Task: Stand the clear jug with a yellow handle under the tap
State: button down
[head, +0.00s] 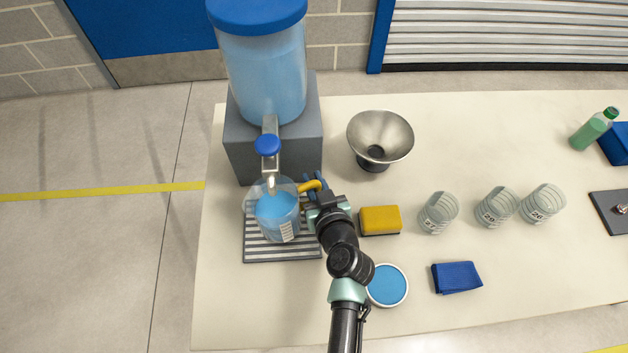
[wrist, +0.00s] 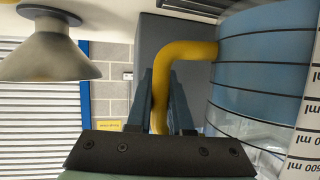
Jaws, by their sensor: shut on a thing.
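The clear jug (head: 277,213) with a yellow handle (head: 311,186) stands upright on a slatted drip tray (head: 268,249), under the tap (head: 269,160) of a blue-lidded dispenser. It holds blue liquid and bears a white label. My gripper (head: 322,188) is at the jug's right side, shut on the handle. In the wrist view, the yellow handle (wrist: 163,85) passes between the two blue fingers (wrist: 167,95), and the jug wall (wrist: 255,75) with its ml scale fills the right side. Whether liquid is running from the tap is too small to tell.
The dispenser (head: 264,75) stands on a grey block (head: 245,150). A metal funnel (head: 380,138) and a yellow sponge (head: 380,220) are to the right. A blue-topped round dish (head: 387,285), a blue cloth (head: 456,277) and several beakers (head: 438,212) lie beyond. The table's front left is clear.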

jog(key=shift+f, duration=0.65)
jog(key=shift+f+b, duration=0.15)
jog(key=shift+b, duration=0.15)
jog(key=c, duration=0.8)
grip_release()
jog(key=shift+s, duration=0.1)
